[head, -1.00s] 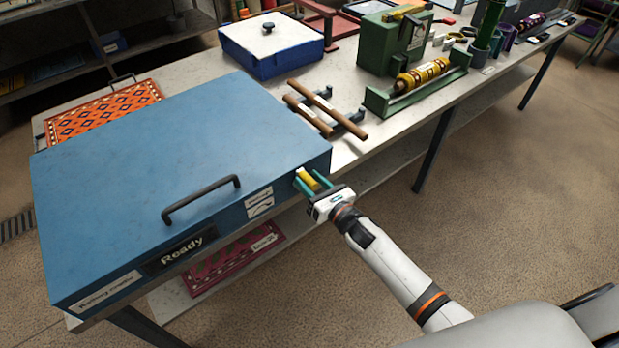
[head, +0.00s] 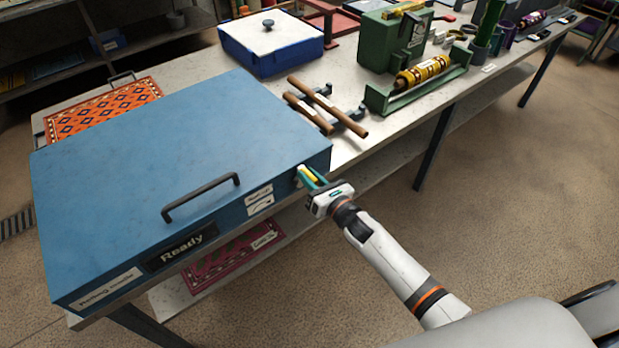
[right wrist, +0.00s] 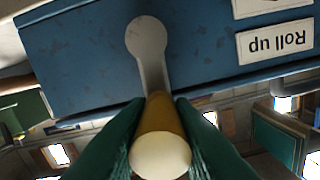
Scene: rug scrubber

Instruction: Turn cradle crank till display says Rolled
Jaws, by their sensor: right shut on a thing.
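The cradle is a large blue box (head: 180,150) with a black handle (head: 202,199) on its lid. Its front display (head: 181,246) reads "Ready". A grey crank arm (right wrist: 147,45) is mounted on the box's side, with a yellow knob (right wrist: 163,145) at its end; in the head view the knob (head: 308,174) shows at the box's right end. My right gripper (head: 311,178) is shut on the knob, with teal fingers on both sides of it. A label (right wrist: 277,45) beside the crank reads "Roll up". My left gripper is not in view.
A red patterned rug (head: 232,262) lies on the shelf below. An orange rug (head: 105,108), wooden rollers (head: 328,107), a blue bin (head: 271,48) and a green machine (head: 396,38) stand on the table behind.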

